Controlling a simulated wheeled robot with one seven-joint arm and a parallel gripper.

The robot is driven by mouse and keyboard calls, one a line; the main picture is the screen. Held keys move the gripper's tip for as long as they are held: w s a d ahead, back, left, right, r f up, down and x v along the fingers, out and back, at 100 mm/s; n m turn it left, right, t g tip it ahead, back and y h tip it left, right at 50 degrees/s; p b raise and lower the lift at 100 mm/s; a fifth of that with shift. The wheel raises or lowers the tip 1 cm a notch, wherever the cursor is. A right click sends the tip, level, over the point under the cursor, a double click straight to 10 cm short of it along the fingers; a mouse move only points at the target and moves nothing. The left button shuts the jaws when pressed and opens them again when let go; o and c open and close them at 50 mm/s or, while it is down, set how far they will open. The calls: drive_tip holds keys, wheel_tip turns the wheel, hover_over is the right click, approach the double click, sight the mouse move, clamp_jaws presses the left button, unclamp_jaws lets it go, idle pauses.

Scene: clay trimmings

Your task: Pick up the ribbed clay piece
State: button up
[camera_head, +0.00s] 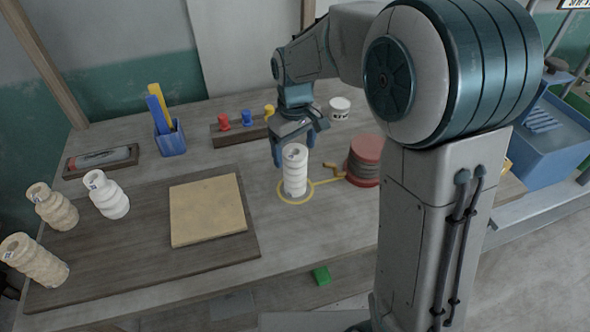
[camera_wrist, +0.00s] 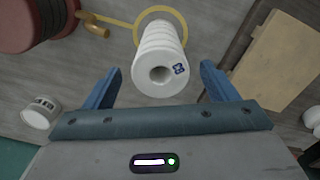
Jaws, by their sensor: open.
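The white ribbed clay piece (camera_head: 295,171) stands upright on the table inside a yellow ring (camera_head: 283,196). It has a hole in its top and a small dark mark near the rim, both clear in the wrist view (camera_wrist: 160,62). My gripper (camera_head: 294,150) is open, with its blue fingers pointing down around the top of the piece in the head view. In the wrist view the fingers (camera_wrist: 160,88) are spread on either side of the piece, with gaps showing on both sides. I cannot tell how far the fingertips reach down along it.
A red-flanged spool (camera_head: 364,161) stands close right of the piece. A tan square slab (camera_head: 207,209) lies on a dark board (camera_head: 140,255) to the left, with several other ribbed pieces at far left. Behind are a blue holder (camera_head: 171,142) and a pegged rack (camera_head: 240,134).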

sight(295, 171)
wheel_tip(295, 171, down, 5)
drive_tip(key=shift+r+p, duration=0.15)
drive_tip(key=shift+p, duration=0.2)
drive_tip(key=shift+s, duration=0.1)
drive_tip(key=shift+c, duration=0.2)
drive_tip(key=shift+r, duration=0.1)
drive_tip(key=c, duration=1.6)
drive_tip(key=shift+o, duration=0.2)
drive_tip(key=shift+r, duration=0.1)
